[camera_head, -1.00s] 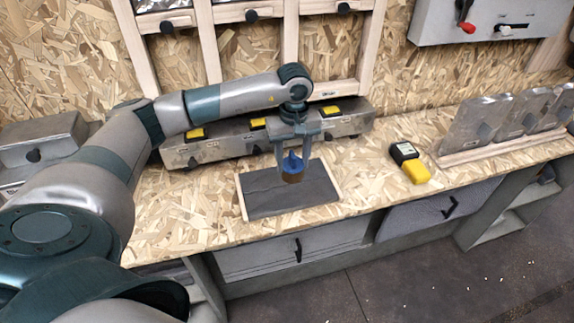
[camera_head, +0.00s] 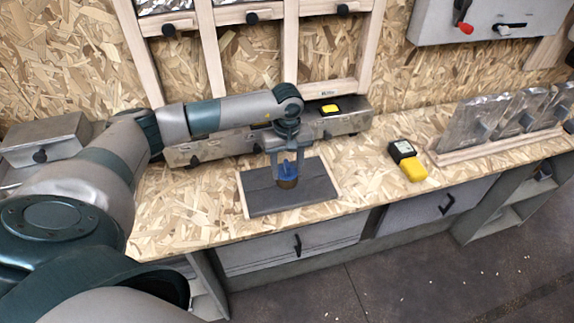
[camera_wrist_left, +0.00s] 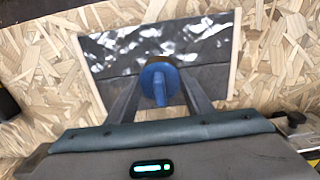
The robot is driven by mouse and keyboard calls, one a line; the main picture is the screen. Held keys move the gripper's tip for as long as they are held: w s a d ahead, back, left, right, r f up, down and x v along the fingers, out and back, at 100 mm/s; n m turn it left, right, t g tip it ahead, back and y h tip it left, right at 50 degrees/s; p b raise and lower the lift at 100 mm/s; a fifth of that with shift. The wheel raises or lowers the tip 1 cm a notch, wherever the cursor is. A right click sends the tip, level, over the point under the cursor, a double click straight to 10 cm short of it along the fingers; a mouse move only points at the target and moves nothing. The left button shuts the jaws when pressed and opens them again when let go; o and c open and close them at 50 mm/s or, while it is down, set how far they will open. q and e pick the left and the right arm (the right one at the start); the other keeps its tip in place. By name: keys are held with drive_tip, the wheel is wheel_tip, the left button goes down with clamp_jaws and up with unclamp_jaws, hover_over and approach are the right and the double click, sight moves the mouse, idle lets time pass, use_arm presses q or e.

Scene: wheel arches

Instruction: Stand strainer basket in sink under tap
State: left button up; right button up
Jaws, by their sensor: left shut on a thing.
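No sink, tap or strainer basket is recognisable in these views. My left gripper (camera_head: 287,173) points down over the bench and is shut on a small blue-topped thing (camera_head: 288,169) with a brown lower part. In the left wrist view, the blue top (camera_wrist_left: 160,82) sits between the two fingers, its stem towards the camera. The board also shows in the left wrist view (camera_wrist_left: 205,75), with shiny reflections. My right gripper is out of view.
A long metal box (camera_head: 348,120) with yellow labels stands behind the board. A black-and-yellow device (camera_head: 407,161) lies to the right. A wooden rack with metal plates (camera_head: 475,125) stands farther right. Bare chipboard bench (camera_head: 365,185) lies between board and device.

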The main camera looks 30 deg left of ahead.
use_arm(q)
drive_tip(key=shift+f+b, duration=0.25)
drive_tip(key=shift+b, duration=0.05)
drive_tip(key=o, duration=1)
drive_tip(key=shift+o, duration=0.2)
drive_tip(key=shift+r, duration=0.15)
